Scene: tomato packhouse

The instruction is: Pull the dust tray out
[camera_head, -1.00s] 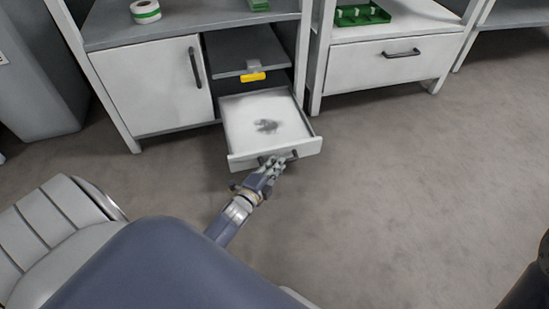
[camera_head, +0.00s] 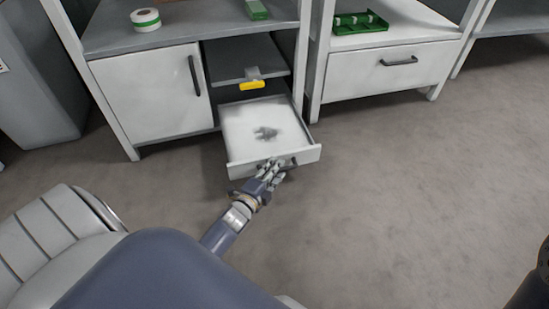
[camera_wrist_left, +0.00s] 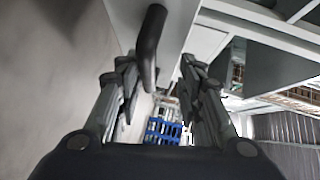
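The dust tray (camera_head: 240,140) is a white, shallow drawer standing out from the lower right bay of the left cabinet, with a grey patch of dust (camera_head: 265,133) on its floor. Its dark handle (camera_head: 291,162) is on the front panel, partly hidden by my left gripper (camera_head: 274,170). In the left wrist view, my left gripper (camera_wrist_left: 160,85) has its fingers spread apart. The dark handle (camera_wrist_left: 150,40) shows between and just beyond them, and the fingers do not close on it. My right gripper is not in view.
Above the tray is a grey shelf (camera_head: 235,62) with a yellow tab (camera_head: 252,86). A white cabinet door (camera_head: 150,95) is to the left. Another cabinet with a drawer (camera_head: 380,78) and a green tray (camera_head: 360,22) is to the right. The floor in front is clear.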

